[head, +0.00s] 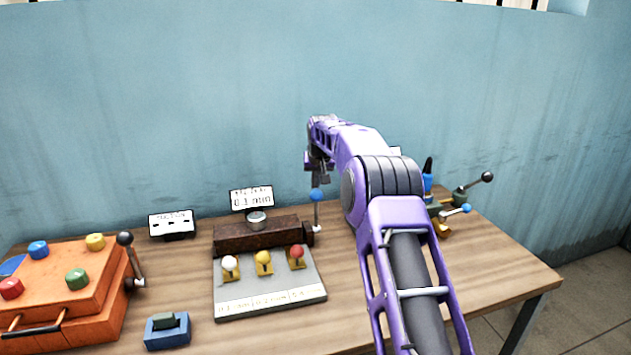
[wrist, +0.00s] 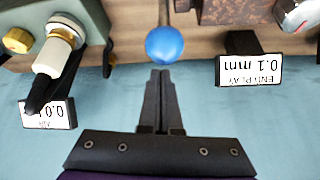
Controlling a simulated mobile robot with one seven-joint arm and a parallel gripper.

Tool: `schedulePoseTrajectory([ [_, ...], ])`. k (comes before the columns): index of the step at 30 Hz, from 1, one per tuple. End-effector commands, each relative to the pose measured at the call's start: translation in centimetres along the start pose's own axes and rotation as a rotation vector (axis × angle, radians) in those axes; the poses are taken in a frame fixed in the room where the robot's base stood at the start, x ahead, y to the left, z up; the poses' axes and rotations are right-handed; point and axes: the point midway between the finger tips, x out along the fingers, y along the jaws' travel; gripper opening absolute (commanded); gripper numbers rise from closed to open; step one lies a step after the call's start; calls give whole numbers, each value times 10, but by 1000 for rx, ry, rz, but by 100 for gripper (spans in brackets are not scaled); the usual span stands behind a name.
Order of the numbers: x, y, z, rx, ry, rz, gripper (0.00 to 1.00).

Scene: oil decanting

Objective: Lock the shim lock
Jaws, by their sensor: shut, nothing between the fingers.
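A lever with a blue ball knob (head: 316,195) stands upright at the right end of a dark brown block (head: 262,235). No readable label names it as the shim lock. The blue ball also shows in the wrist view (wrist: 165,45), just beyond my fingertips. My gripper (head: 317,182) is above the lever, pointing down. In the wrist view its black fingers (wrist: 160,75) are closed together and empty. The fingertips are very close to the ball; I cannot tell whether they touch it. My arm covers part of the table to the right.
A sign reading 0.1 mm (head: 251,198) stands behind the block. A grey tray (head: 270,308) with three knobbed yellow pieces lies in front. An orange box (head: 75,290) is at left, a blue switch (head: 167,331) at front. Another blue-tipped lever (head: 456,210) is at right.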

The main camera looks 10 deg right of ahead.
Motion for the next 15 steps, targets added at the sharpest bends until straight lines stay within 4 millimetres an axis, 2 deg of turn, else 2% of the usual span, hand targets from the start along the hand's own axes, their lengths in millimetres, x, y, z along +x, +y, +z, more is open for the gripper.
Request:
schedulePoseTrajectory([
  [4,-2,0,6,0,0,0,0],
  [15,-3,0,9,0,0,0,0],
])
